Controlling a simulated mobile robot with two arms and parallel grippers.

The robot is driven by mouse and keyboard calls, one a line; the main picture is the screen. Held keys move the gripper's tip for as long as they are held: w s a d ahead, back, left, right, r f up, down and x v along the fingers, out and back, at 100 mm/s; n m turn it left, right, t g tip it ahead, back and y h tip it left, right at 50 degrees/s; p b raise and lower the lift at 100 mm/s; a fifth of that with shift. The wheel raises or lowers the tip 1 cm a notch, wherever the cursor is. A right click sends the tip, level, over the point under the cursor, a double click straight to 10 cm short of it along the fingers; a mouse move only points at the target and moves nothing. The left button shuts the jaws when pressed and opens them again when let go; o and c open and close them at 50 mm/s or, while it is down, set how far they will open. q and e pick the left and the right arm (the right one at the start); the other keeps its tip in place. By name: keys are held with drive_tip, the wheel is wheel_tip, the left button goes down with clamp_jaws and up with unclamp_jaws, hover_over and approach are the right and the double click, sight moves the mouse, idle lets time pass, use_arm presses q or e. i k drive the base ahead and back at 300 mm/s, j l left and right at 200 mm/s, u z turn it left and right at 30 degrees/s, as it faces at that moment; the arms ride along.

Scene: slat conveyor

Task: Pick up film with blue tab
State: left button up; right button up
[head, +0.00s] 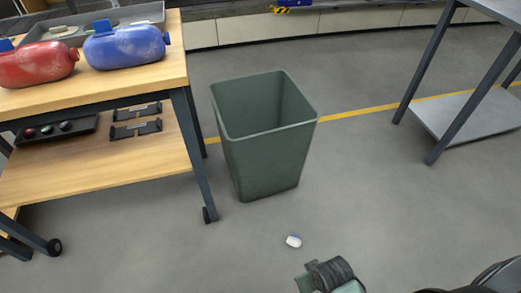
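A small crumpled white piece (293,241) lies on the grey floor in front of the bin, low in the head view. Its upper edge looks bluish; it may be the film with the blue tab, but it is too small to be sure. No fingers of either gripper can be seen. Dark and pale green parts at the bottom edge seem to be mine, and the piece on the floor lies apart from them.
A green open bin (265,150) stands just behind the white piece. At left is a wheeled wooden cart (110,170) with a red bottle (38,63) and a blue bottle (125,46) on top. A grey metal table (475,105) stands at right. Floor between is clear.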

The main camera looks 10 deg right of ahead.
sight(294, 240)
drive_tip(key=j+z, duration=0.1)
drive_tip(key=z, duration=0.85)
drive_tip(key=k+l, duration=0.05)
